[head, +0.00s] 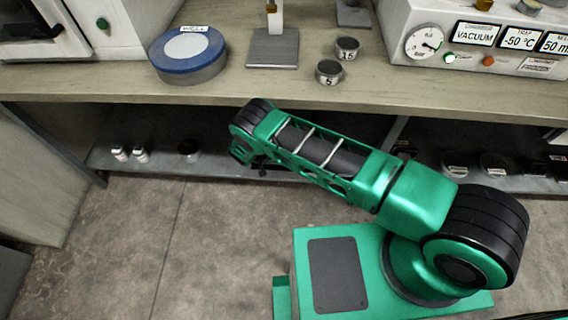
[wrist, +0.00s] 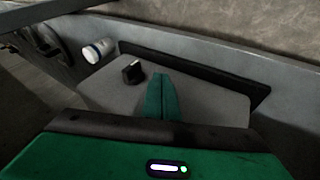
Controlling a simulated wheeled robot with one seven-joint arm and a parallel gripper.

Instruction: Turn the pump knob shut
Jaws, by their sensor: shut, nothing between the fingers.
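In the wrist view a small black knob (wrist: 132,71) with a pale mark on its top stands on a flat grey surface, which looks like the top of the pump (wrist: 210,102). My gripper (wrist: 160,80) shows there with its green fingers together and nothing between them. The fingertips are just right of the knob in the picture, seemingly apart from it; their height above the surface is hard to judge. In the head view my green arm reaches to the bench front, and my gripper, the knob and the pump are not clearly visible.
The bench top (head: 120,85) overhangs a low shelf (head: 225,170) holding small containers. A blue-rimmed round container (head: 188,70) and a vacuum gauge unit (head: 480,65) stand on the bench.

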